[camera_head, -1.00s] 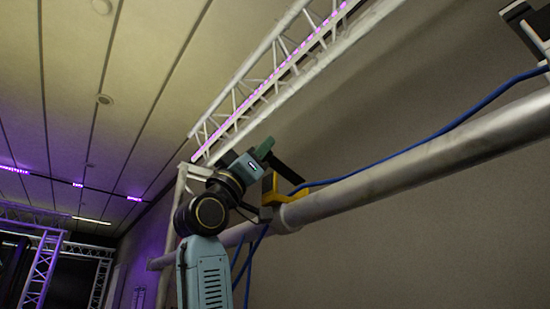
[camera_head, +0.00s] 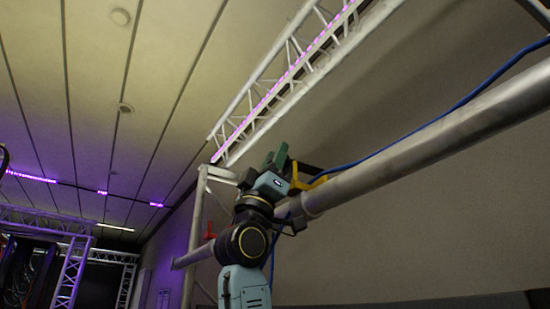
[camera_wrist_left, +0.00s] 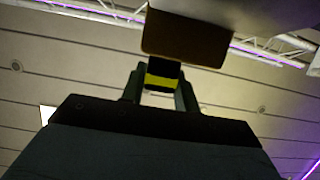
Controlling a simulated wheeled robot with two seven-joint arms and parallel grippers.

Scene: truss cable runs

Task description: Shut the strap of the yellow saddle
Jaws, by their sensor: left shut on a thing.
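The yellow saddle (camera_head: 317,183) sits on the pale horizontal pipe, just right of my left gripper. My left gripper (camera_head: 284,157), with green fingers, is above the pipe at the saddle's left side. A dark strap (camera_head: 304,171) shows between the fingers and the saddle. In the left wrist view my left gripper (camera_wrist_left: 160,82) is shut on a small black piece with a yellow band (camera_wrist_left: 160,81), which looks like the strap's end. The saddle's near side is partly hidden by my gripper. My right gripper is not in view.
The pipe (camera_head: 430,141) rises to the right, with a blue cable (camera_head: 440,132) along it into the saddle. A white truss (camera_head: 290,80) hangs above. A brown block (camera_wrist_left: 188,38) is close in the wrist view.

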